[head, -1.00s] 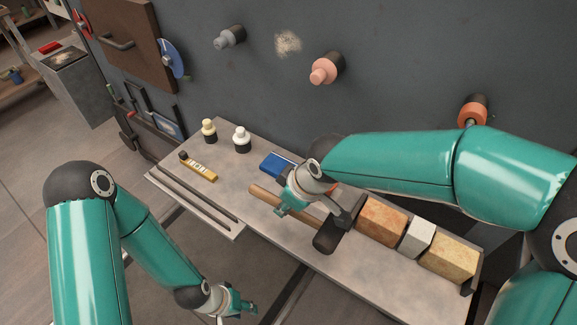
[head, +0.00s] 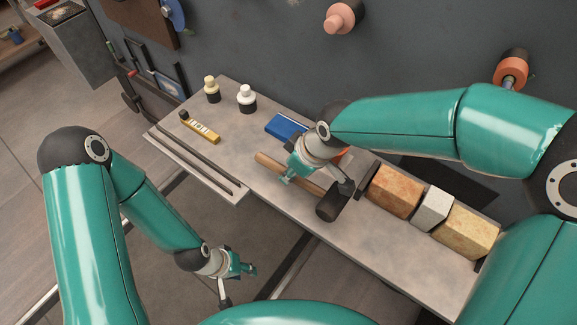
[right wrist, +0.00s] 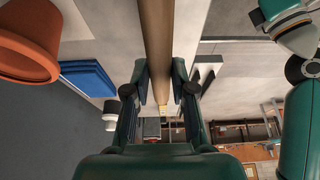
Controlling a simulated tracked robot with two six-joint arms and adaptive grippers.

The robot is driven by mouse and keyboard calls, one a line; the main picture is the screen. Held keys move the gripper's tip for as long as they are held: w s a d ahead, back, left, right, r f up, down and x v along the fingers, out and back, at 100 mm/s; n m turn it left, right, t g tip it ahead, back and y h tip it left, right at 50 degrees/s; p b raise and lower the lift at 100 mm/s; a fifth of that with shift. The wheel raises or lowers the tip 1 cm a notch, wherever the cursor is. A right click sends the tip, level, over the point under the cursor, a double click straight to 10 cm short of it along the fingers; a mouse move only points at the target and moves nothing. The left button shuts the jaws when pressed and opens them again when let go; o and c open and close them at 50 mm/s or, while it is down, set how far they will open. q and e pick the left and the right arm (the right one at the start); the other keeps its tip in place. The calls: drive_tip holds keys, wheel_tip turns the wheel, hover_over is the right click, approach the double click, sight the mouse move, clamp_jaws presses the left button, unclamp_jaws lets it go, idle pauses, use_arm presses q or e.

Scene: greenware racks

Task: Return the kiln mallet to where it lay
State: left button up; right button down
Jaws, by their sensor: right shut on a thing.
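The kiln mallet has a wooden handle (head: 268,164) and a black head (head: 333,204); it shows over the grey shelf (head: 400,255). My right gripper (head: 297,175) is shut on the handle, partway along it, and hides part of it. In the right wrist view the handle (right wrist: 156,40) runs between the fingers (right wrist: 160,85); the head is out of that view. I cannot tell whether the mallet touches the shelf. My left gripper (head: 240,272) hangs empty in front of the shelf, too small to tell its opening.
A blue item (head: 285,126) lies behind the handle. Right of the mallet stand an orange-brown block (head: 394,190), a white block (head: 433,208) and a tan block (head: 466,231). Two bottles (head: 212,90) (head: 247,98) and a yellow tool (head: 203,131) are left. The shelf's left middle is clear.

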drive_tip(key=shift+f, duration=0.4)
drive_tip(key=shift+f+b, duration=1.3)
idle(0.6)
drive_tip(key=r+p, duration=0.1)
drive_tip(key=p, duration=0.2)
drive_tip(key=shift+d+g+y, duration=0.1)
drive_tip(key=shift+g+y, duration=0.2)
drive_tip(key=shift+w+r+m+g+y+p, duration=0.15)
drive_tip(key=shift+m+g+y+p, duration=0.15)
drive_tip(key=shift+g+y, duration=0.15)
drive_tip(key=shift+f+b, duration=0.55)
drive_tip(key=shift+f, duration=0.05)
drive_tip(key=shift+c, duration=2)
unclamp_jaws()
drive_tip(key=shift+r, duration=0.15)
